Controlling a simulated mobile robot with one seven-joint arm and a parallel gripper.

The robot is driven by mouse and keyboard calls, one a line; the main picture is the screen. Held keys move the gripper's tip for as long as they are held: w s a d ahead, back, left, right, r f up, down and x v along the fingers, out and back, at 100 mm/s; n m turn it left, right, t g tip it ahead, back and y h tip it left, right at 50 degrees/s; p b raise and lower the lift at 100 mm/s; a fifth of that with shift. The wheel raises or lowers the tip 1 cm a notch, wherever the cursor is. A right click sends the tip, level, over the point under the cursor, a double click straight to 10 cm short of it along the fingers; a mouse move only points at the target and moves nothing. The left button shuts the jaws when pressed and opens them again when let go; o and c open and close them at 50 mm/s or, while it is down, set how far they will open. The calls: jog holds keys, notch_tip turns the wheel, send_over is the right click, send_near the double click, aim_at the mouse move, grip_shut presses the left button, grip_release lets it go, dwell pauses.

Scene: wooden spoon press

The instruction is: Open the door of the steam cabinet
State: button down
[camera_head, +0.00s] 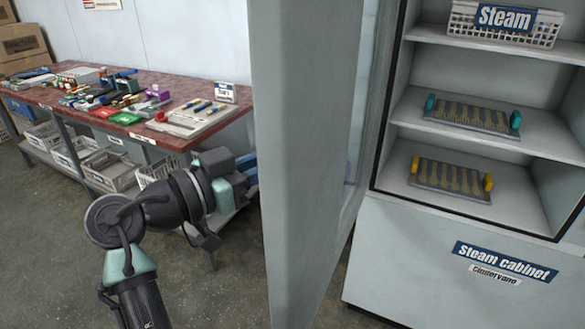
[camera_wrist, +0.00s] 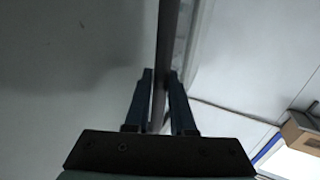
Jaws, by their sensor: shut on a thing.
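The steam cabinet (camera_head: 400,260) stands at the right in the head view, with a blue "Steam Cabinet" label on its lower front. Its pale grey door (camera_head: 305,150) stands swung well open towards me, and the shelves inside show. My gripper (camera_head: 249,166) is at the door's outer side, and its fingertips are partly hidden behind the door. In the wrist view, my gripper (camera_wrist: 161,78) has its two blue fingers on either side of a long, dark bar (camera_wrist: 160,95). It is shut on this bar, which appears to be the door's handle.
Two cabinet shelves hold ridged racks (camera_head: 470,115), (camera_head: 452,180); a white "Steam" basket (camera_head: 505,25) sits above. A red-topped workbench (camera_head: 60,100) with tools and trays stands along the left wall. Bare floor (camera_head: 50,250) lies in front of it.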

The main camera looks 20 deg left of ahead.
jog(key=shift+w+a+r, duration=0.1)
jog(key=shift+w+r, duration=0.05)
jog(key=shift+w, duration=0.1)
jog(key=c, duration=1.1)
grip_release()
jog(key=o, duration=0.3)
jog(key=shift+w, duration=0.15)
jog(key=shift+o, duration=0.2)
jog(key=b+v, duration=0.1)
jog(key=v, duration=1.2)
jog(key=shift+a, duration=0.15)
